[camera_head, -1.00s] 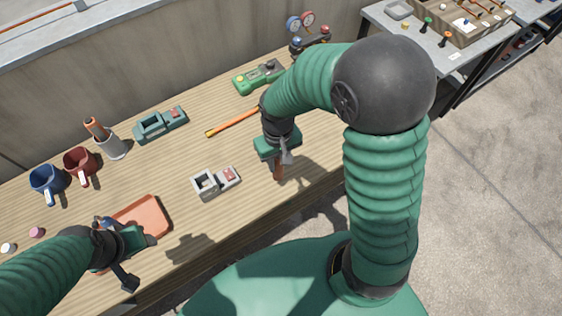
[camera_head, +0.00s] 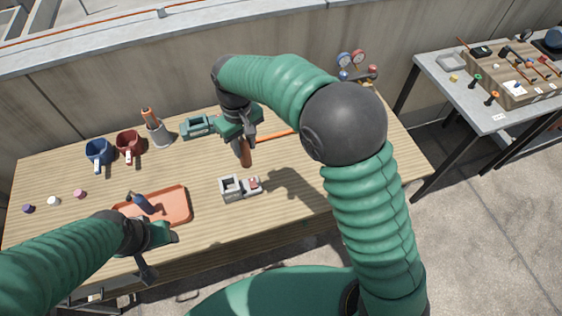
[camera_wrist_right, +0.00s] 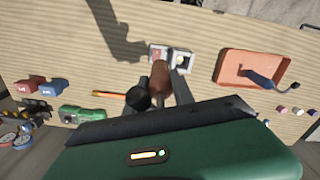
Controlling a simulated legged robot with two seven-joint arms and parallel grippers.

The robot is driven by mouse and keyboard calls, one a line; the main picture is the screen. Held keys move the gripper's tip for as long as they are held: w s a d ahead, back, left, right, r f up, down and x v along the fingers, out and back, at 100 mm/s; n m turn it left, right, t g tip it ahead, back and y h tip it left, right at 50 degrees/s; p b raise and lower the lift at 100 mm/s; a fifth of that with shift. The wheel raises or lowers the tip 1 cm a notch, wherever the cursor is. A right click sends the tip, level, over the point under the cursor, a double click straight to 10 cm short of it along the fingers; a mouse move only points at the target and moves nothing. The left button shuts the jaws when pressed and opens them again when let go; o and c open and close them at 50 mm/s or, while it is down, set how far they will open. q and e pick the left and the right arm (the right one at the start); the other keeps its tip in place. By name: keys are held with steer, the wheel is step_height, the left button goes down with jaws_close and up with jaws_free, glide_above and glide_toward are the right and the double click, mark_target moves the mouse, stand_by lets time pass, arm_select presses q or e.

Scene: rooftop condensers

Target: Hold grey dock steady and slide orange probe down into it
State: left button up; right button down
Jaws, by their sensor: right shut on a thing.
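The grey dock (camera_head: 232,189) sits on the wooden table, its square opening at the left and a red part on its right half. It also shows in the right wrist view (camera_wrist_right: 181,58).
An orange tray (camera_head: 175,207) with a blue-handled tool lies left of the dock. The table right of the dock is clear.

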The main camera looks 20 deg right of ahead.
steer(key=w+a+r+n, duration=0.2)
steer(key=a+r, duration=0.1)
steer(key=a, duration=0.3)
steer(key=shift+f, duration=5.25)
arm_select(q)
steer(key=shift+w+d, duration=0.1)
steer(key=shift+w, duration=0.1)
arm_select(e)
step_height(320, 180, up, 12)
steer(key=shift+s+a, duration=0.25)
steer(key=shift+a, duration=0.2)
